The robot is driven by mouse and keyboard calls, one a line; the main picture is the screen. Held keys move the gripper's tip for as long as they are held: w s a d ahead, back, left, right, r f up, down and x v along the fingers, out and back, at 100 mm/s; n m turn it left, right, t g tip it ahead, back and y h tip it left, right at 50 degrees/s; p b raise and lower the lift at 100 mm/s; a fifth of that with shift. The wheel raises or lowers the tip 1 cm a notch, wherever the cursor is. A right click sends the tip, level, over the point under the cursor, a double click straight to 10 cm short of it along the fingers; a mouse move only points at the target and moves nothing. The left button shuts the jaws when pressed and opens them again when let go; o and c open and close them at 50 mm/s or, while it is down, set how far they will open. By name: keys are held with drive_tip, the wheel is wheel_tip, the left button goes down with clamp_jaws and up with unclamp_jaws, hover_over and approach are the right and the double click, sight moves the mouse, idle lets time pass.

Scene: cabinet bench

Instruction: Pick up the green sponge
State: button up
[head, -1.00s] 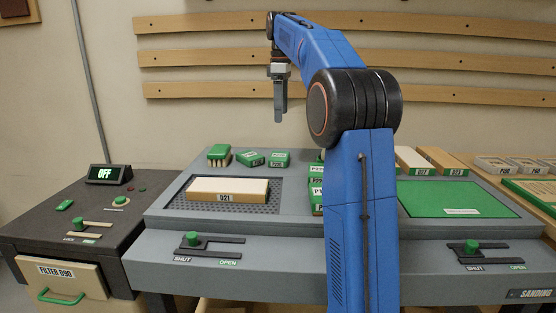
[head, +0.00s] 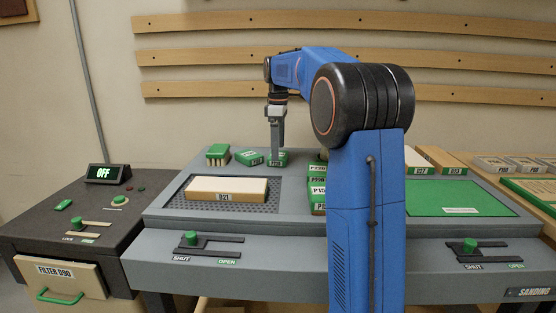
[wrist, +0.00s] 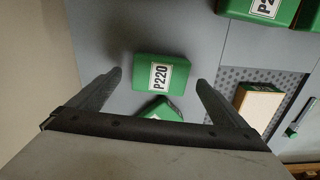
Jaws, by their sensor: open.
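A green block labelled P220 (wrist: 160,72) lies between the tips of my gripper (wrist: 158,77) in the wrist view. The jaws are open, one finger on each side, and I cannot tell whether they touch it. In the head view my gripper (head: 276,153) points down over this green block (head: 282,159), partly covering it. A second green block (head: 249,157) lies just left of it; in the wrist view it (wrist: 160,109) is partly hidden by my gripper. Which piece is the green sponge is not clear from looks alone.
A green-topped brush (head: 217,153) stands to the left. A block labelled D21 (head: 226,189) rests on the perforated plate (head: 180,205). Green boxes (head: 317,182) stand to the right, partly behind my arm. A green mat (head: 450,203) lies further right.

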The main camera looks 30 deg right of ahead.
drive_tip(key=shift+f, duration=1.2)
drive_tip(key=shift+c, duration=0.6)
drive_tip(key=c, duration=1)
wheel_tip(320, 180, up, 10)
drive_tip(key=shift+o, duration=0.4)
drive_tip(key=shift+a, duration=0.15)
